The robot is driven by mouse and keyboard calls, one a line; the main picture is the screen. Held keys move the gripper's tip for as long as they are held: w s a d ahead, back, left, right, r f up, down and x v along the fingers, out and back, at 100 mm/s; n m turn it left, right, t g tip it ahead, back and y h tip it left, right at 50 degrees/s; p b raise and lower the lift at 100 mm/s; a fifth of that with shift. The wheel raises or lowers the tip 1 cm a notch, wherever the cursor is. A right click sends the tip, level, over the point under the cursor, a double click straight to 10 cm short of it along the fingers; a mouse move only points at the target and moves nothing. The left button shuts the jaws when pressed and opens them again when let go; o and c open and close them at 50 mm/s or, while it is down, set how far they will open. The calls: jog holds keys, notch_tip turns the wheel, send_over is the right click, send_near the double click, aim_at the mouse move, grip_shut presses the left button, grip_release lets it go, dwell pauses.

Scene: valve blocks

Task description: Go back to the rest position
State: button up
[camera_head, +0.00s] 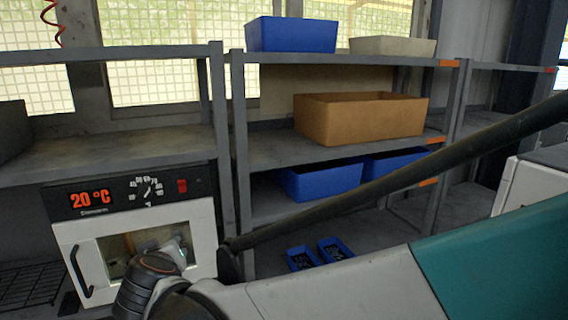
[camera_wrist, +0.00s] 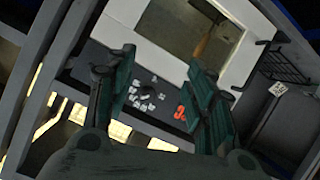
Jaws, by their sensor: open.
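My gripper (camera_wrist: 160,105) shows in the wrist view with its two green-padded fingers spread apart and nothing between them. Beyond the fingers is the white oven (camera_wrist: 225,25) with its dark control panel, seen turned over. In the head view my arm crosses the lower right, and its dark wrist end is in front of the lower part of the oven (camera_head: 200,235). The oven shows a red "20 °C" display, a dial and a red switch. The gripper's fingers cannot be made out in the head view.
A grey shelf rack (camera_head: 238,140) stands at the centre. It holds a brown box (camera_head: 360,118), a blue bin (camera_head: 290,35), a pale bin (camera_head: 392,46) and more blue bins (camera_head: 320,182) lower down. Two small blue trays (camera_head: 301,258) with dark parts sit below. The left shelf (camera_head: 120,150) is mostly bare.

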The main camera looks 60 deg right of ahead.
jog(key=s+a+f+n+g+y, duration=0.1)
jog(key=s+a+f+y, duration=0.1)
jog(key=s+a, duration=0.4)
jog(key=s+a+f+n+g+y, duration=0.2)
jog(key=s+a+f+y, duration=0.1)
jog(key=s+a+y, duration=0.2)
jog(key=shift+s+a+f+g+y, duration=0.3)
jog(key=shift+s+a, duration=0.45)
jog(key=shift+s, duration=0.3)
